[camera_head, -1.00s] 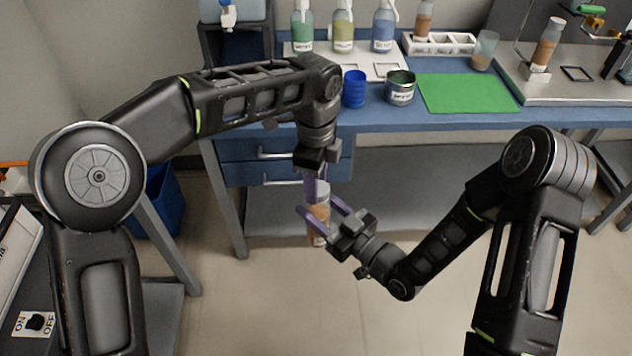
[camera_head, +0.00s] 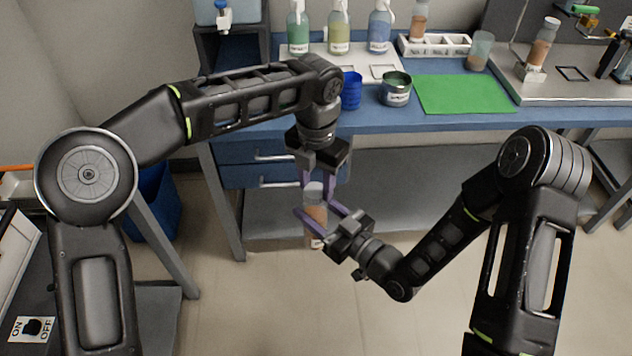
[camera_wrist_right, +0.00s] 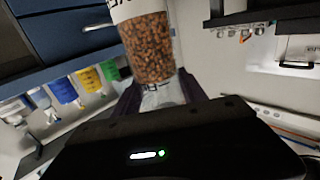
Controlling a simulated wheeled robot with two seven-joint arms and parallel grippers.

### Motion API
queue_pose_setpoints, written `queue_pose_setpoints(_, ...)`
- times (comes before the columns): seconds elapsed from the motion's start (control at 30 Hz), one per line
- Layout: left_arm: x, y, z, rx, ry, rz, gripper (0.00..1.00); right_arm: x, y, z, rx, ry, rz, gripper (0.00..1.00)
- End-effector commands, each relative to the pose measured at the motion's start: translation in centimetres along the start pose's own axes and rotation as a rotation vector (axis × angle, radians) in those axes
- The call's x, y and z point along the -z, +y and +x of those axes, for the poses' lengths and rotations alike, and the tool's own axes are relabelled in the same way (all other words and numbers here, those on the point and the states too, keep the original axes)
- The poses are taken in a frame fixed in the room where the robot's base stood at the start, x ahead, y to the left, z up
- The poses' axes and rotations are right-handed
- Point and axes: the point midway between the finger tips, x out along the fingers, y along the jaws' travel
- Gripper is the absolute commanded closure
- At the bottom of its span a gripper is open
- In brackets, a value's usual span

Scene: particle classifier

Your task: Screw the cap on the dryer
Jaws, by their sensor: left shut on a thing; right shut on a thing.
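The dryer (camera_head: 315,215), a clear tube with brown granules, is upright in the air in front of the bench. My right gripper (camera_head: 319,213) is shut around it from the side. My left gripper (camera_head: 317,187) points down from above and is shut on the pale, clear cap (camera_head: 314,188) at the top of the dryer. Whether the cap is fully seated is too small to tell. In the right wrist view, which is upside down, the dryer (camera_wrist_right: 150,50) shows its granules and part of a label, with the clear end (camera_wrist_right: 162,95) nearest the gripper.
The blue bench (camera_head: 370,121) behind holds spray bottles (camera_head: 338,35), a blue cup (camera_head: 351,90), a metal can (camera_head: 396,90), a green mat (camera_head: 463,94) and a white rack (camera_head: 434,45). A similar tube (camera_head: 543,45) stands at right. The floor below is clear.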

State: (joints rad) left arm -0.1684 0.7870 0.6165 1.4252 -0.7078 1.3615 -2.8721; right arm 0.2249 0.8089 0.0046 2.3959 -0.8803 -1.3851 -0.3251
Motion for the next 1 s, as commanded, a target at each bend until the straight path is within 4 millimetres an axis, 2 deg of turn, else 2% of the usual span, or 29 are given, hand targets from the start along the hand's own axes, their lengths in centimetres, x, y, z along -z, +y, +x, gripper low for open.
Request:
queue_pose_setpoints(0.03, -0.1, 0.1, -0.1, -0.001, -0.002, -0.001, 0.96, 0.0, -0.1, 0.0, 0.001, 0.0, 0.0, 1.0)
queue_pose_setpoints(0.07, -0.1, 0.1, -0.1, -0.001, -0.003, -0.002, 0.58, 0.0, -0.1, 0.0, 0.001, 0.0, 0.0, 1.0)
queue_pose_setpoints(0.3, 0.0, 0.0, -0.1, -0.001, -0.002, -0.003, 0.39, 0.0, 0.0, 0.0, 0.001, 0.001, 0.0, 1.0)
queue_pose_setpoints(0.63, 0.0, 0.0, -0.4, -0.001, -0.002, -0.004, 0.38, 0.1, 0.0, 0.0, 0.001, 0.002, 0.0, 1.0)
queue_pose_setpoints(1.0, 0.0, 0.0, -4.3, -0.005, -0.002, -0.002, 0.38, 0.1, 0.0, 0.0, 0.0, 0.002, 0.0, 1.0)
